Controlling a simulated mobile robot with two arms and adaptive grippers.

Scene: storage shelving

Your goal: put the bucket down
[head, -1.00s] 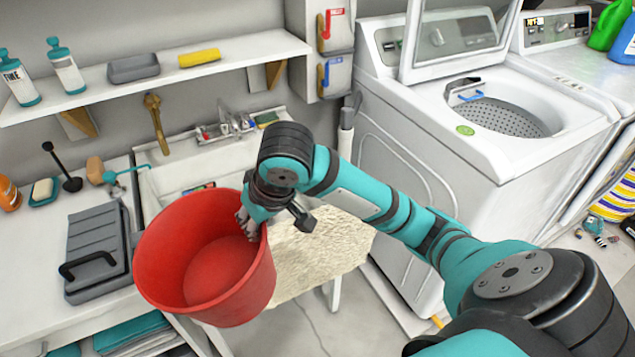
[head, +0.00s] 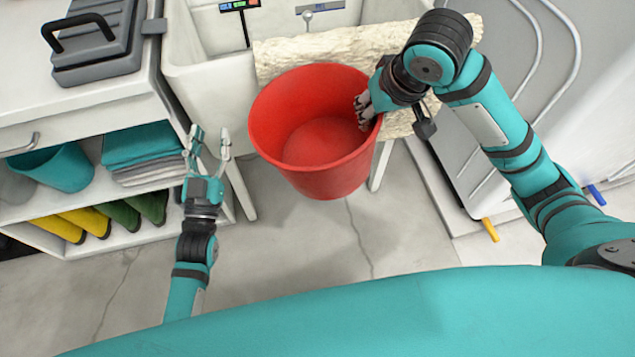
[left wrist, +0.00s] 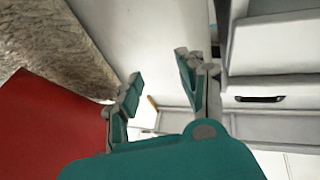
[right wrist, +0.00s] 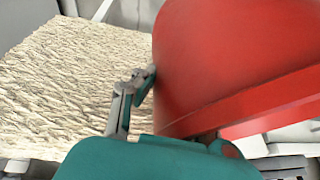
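The red bucket (head: 318,150) is upright in the middle of the head view, in front of the sink, and its inside looks empty. My right gripper (head: 368,106) is shut on its right rim, with fingers reaching inside the wall. In the right wrist view the bucket (right wrist: 235,60) fills the upper right, and one finger touches it while the other is hidden. The bucket seems to hang above the floor. My left gripper (head: 210,138) is open and empty left of the bucket. In the left wrist view the bucket (left wrist: 50,118) shows at the left edge.
A cream textured rug (head: 285,52) drapes over the sink (head: 205,85) behind the bucket. A cabinet (head: 100,108) with a grey case (head: 95,60), towels and boots stands left. A white washer (head: 560,85) is right. The grey floor (head: 310,235) below is clear.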

